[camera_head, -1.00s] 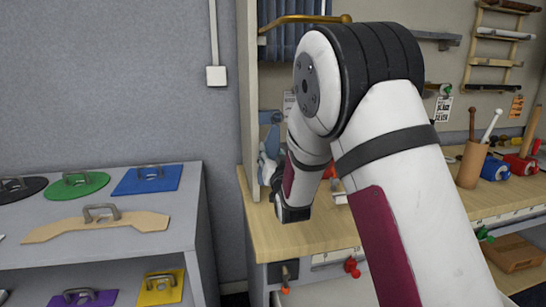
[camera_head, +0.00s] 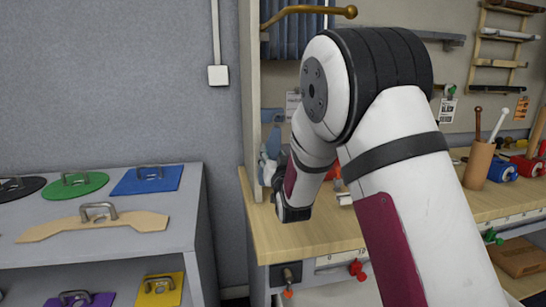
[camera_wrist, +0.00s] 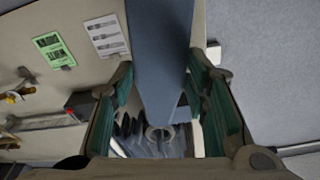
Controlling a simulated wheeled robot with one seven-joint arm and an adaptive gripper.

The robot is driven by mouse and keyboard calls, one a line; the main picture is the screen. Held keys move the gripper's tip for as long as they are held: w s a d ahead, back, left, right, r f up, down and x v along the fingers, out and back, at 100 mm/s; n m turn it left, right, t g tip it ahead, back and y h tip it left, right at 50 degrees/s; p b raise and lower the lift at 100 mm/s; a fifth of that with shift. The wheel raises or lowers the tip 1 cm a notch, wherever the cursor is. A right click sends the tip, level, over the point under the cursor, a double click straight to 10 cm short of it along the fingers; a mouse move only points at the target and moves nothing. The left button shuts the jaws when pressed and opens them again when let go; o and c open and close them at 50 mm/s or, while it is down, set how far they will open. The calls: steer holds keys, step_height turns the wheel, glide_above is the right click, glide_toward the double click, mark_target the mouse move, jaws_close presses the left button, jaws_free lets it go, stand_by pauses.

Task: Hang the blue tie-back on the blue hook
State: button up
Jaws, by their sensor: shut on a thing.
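The blue tie-back (camera_wrist: 160,50) is a flat blue-grey band running down the middle of the wrist view, narrowing toward a round metal ring (camera_wrist: 160,135). My gripper (camera_wrist: 163,88), with green-lined fingers on both sides of the band, is shut on it. In the camera_head view, my gripper (camera_head: 269,163) is partly hidden behind my wrist, beside the upright panel at the bench's left end. A blue piece of the tie-back (camera_head: 271,117) shows above it there. I cannot make out the blue hook in either view.
A blue-grey curtain (camera_head: 295,40) hangs behind a brass rod (camera_head: 300,11). The upright panel (camera_head: 252,90) stands close on the left. The wooden bench (camera_head: 300,238) has tools at right. A grey shelf with coloured handled plates (camera_head: 148,181) is at left.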

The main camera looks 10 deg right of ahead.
steer(key=shift+f, duration=0.1)
steer(key=o, duration=1.5)
steer(key=shift+c, duration=0.2)
steer(key=s+d+f+n+g, duration=0.15)
steer(key=s+g, duration=0.75)
steer(key=s, duration=1.9)
steer(key=s+d+f+n+g, duration=0.15)
steer(key=s+g, duration=0.75)
steer(key=s, duration=2)
step_height(320, 180, up, 13)
steer(key=w+t+p, duration=0.1)
steer(key=t+p, duration=0.1)
steer(key=p, duration=1)
steer(key=shift+a+r+t, duration=0.15)
steer(key=shift+r+t, duration=0.05)
steer(key=shift+t, duration=0.2)
